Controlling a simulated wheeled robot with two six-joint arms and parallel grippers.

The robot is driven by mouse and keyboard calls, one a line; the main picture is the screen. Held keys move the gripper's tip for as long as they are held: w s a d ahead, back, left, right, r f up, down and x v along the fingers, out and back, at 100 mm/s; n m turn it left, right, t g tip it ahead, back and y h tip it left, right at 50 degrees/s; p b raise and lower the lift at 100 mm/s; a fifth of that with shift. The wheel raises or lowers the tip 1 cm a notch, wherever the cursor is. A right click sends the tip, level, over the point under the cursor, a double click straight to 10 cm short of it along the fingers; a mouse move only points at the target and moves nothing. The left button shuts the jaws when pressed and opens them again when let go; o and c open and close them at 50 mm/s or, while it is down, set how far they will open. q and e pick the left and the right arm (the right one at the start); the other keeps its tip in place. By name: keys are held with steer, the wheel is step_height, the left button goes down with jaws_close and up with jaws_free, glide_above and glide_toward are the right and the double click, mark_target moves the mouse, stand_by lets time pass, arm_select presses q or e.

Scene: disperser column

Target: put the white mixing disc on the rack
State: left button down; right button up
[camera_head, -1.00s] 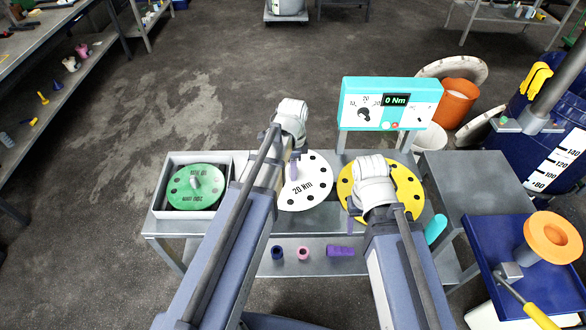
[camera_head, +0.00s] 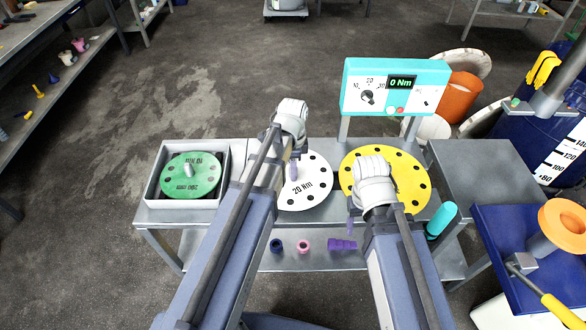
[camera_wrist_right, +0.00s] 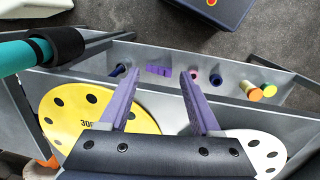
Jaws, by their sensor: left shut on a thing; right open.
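The white mixing disc (camera_head: 318,192), marked 20 Nm and ringed with dark holes, is in the middle of the bench area in the head view. Its left part is hidden behind my left arm. My left gripper (camera_head: 293,170) is shut on the white disc at its middle; the grip itself is mostly hidden. I cannot tell whether the disc touches the bench. My right gripper (camera_head: 350,226) is open and empty near the front edge of the yellow disc; its spread purple fingers show in the right wrist view (camera_wrist_right: 158,84). I cannot make out which structure is the rack.
A yellow disc (camera_head: 405,170) lies right of the white one. A green disc (camera_head: 185,178) sits in a grey tray (camera_head: 152,190) at left. A turquoise torque meter (camera_head: 430,95) reads 0 Nm behind. Small parts, including a purple one (camera_head: 340,244), lie on the lower shelf.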

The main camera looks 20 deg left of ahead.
arm_select(q)
steer(key=shift+f+b, duration=0.9)
stand_by(1.1)
steer(key=c, duration=0.5)
jaws_free()
steer(key=shift+r, duration=0.1)
step_height(320, 180, up, 8)
steer(key=p, duration=0.8)
steer(key=shift+f, duration=0.2)
